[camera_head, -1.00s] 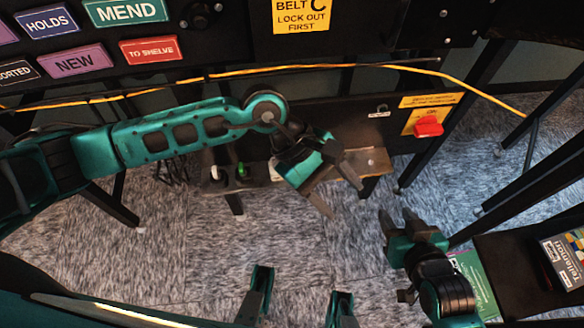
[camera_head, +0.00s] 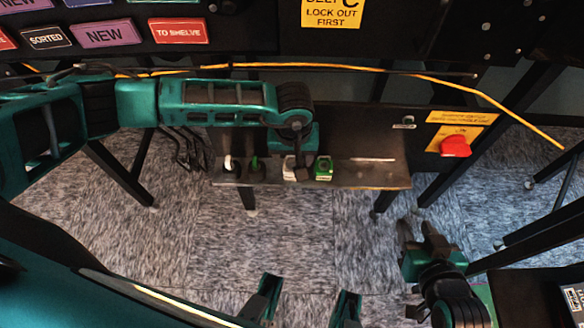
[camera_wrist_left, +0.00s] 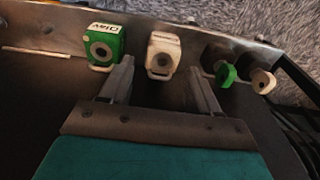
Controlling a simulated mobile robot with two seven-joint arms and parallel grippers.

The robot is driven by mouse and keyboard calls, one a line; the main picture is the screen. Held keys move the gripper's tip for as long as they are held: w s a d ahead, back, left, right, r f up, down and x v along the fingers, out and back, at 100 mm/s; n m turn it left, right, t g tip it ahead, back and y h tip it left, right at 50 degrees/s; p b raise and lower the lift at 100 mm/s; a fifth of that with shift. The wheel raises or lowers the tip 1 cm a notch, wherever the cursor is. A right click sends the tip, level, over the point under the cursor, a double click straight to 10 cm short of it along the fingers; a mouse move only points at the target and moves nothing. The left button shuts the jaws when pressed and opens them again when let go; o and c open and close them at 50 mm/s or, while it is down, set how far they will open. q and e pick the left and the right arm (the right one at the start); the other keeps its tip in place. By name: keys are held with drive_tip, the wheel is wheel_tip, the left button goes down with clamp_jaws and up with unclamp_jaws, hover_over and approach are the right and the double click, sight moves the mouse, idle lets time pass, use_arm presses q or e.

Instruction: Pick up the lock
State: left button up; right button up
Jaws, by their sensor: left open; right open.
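A white padlock-like block (camera_head: 289,168) and a green one (camera_head: 324,169) stand on a narrow ledge (camera_head: 385,180) under the belt. In the left wrist view, the white lock (camera_wrist_left: 163,54) lies ahead between my left fingers; the green lock (camera_wrist_left: 104,45), labelled "Olav", is just outside one finger. My left gripper (camera_wrist_left: 160,90) is open and empty, pointing at the ledge; in the head view its arm partly hides it. Whether a finger touches either lock, I cannot tell. My right gripper (camera_head: 418,230) is open and empty, lower right, away from the ledge.
A green tag-like piece (camera_wrist_left: 227,75) and a white one (camera_wrist_left: 262,80) sit in dark round holders farther along the ledge. A red switch (camera_head: 456,146) on a yellow plate is right of the ledge. A yellow cable (camera_head: 440,82) runs above. Table legs stand around.

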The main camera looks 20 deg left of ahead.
use_arm(q)
drive_tip(key=f, duration=0.5)
drive_tip(key=shift+w+a+b, duration=0.2)
drive_tip(key=shift+b, duration=0.15)
drive_tip(key=shift+c, duration=0.3)
drive_tip(key=c, duration=0.8)
